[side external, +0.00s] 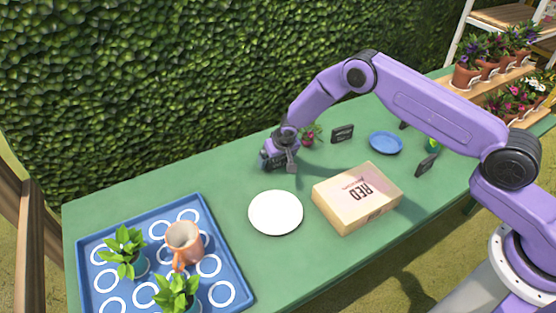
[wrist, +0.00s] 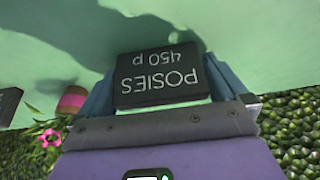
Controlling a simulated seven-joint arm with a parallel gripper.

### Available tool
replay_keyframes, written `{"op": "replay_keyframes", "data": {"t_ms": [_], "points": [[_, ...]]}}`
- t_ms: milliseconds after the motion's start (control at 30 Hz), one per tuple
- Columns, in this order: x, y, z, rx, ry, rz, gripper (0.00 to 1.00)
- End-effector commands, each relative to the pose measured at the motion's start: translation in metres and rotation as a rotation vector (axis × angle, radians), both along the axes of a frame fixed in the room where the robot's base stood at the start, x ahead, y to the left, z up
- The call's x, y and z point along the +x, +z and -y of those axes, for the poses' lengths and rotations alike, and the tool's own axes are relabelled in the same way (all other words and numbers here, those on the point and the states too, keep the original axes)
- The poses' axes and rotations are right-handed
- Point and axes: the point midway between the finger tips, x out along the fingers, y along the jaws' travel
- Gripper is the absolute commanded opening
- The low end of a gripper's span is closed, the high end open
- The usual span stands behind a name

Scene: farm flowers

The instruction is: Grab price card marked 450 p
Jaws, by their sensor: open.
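The black price card (wrist: 160,78) reads "POSIES 450 p", upside down in the wrist view. It stands between the two fingers of my gripper (wrist: 162,88), which is open, with one finger close by each side of the card. Whether the fingers touch its edges I cannot tell. In the side view my gripper (side external: 278,162) is low over the green table near its back edge, and it largely hides the card there.
A potted pink flower (side external: 309,136) and another dark card (side external: 342,133) stand right of my gripper. A blue tray (side external: 240,288) holds plants and a mug.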

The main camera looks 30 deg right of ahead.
Motion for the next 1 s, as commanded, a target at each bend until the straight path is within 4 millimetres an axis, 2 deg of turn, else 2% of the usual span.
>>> {"op": "replay_keyframes", "data": {"t_ms": [33, 133, 467, 667, 833, 1000], "points": [[0.0, 0.0, 0.0, 0.0, 0.0, 0.0, 0.97], [0.0, 0.0, 0.0, 0.0, 0.0, 0.0, 0.64], [0.0, 0.001, 0.0, 0.0, 0.0, 0.001, 0.63], [0.001, 0.012, 0.0, 0.001, 0.0, 0.002, 0.63], [-0.001, 0.035, 0.0, 0.0, 0.0, 0.001, 0.63], [-0.021, 0.059, 0.005, -0.001, 0.002, 0.001, 0.63]]}}
